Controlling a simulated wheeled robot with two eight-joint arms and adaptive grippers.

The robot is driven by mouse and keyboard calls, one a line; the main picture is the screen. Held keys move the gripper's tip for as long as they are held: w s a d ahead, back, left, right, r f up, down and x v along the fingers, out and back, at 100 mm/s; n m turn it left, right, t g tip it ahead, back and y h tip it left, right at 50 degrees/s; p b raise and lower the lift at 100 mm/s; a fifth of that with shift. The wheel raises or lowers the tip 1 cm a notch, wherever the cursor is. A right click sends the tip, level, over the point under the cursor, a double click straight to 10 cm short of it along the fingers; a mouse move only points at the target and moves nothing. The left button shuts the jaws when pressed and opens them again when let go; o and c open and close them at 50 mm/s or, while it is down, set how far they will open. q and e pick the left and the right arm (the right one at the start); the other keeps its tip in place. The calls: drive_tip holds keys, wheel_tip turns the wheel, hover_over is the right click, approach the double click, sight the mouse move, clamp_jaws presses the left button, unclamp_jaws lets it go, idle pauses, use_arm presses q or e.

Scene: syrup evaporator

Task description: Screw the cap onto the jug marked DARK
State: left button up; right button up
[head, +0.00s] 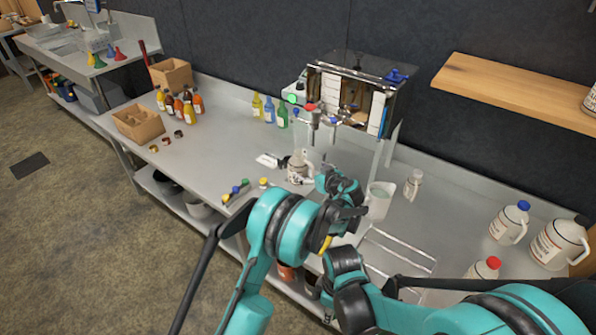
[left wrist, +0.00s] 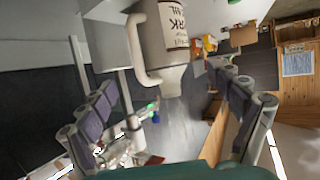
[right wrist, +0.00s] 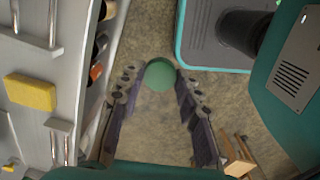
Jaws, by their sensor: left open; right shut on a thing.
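The jug marked DARK (left wrist: 172,30) hangs upside down in the left wrist view, its narrow top toward the picture's lower part and its handle at left. A white labelled jug (head: 296,174) stands on the steel counter in the head view, beside my left gripper (head: 323,180). My left gripper is open, with the DARK jug ahead of its spread fingers (left wrist: 165,105); I see no contact. My right gripper (right wrist: 160,88) is shut on a round green cap (right wrist: 160,75), held above the floor by the counter's front edge. In the head view arm links hide the right fingers and cap.
The evaporator (head: 350,95) stands at the back of the counter (head: 225,125). Capped jugs (head: 510,222) stand at right. A clear pitcher (head: 379,200) and small bottle (head: 413,184) stand right of the left gripper. A yellow sponge (right wrist: 30,92) lies near the counter's edge.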

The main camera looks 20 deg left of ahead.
sight(304, 167)
use_arm(q)
drive_tip(key=shift+x, duration=1.85)
use_arm(e)
drive_tip(key=shift+f, duration=0.2)
use_arm(q)
drive_tip(key=x, duration=0.4)
drive_tip(key=shift+a+f+b, duration=0.3)
drive_tip(key=shift+a+b, duration=0.05)
drive_tip(key=shift+a, duration=0.1)
use_arm(e)
drive_tip(key=shift+f, duration=0.25)
use_arm(q)
drive_tip(key=shift+w+a, duration=0.15)
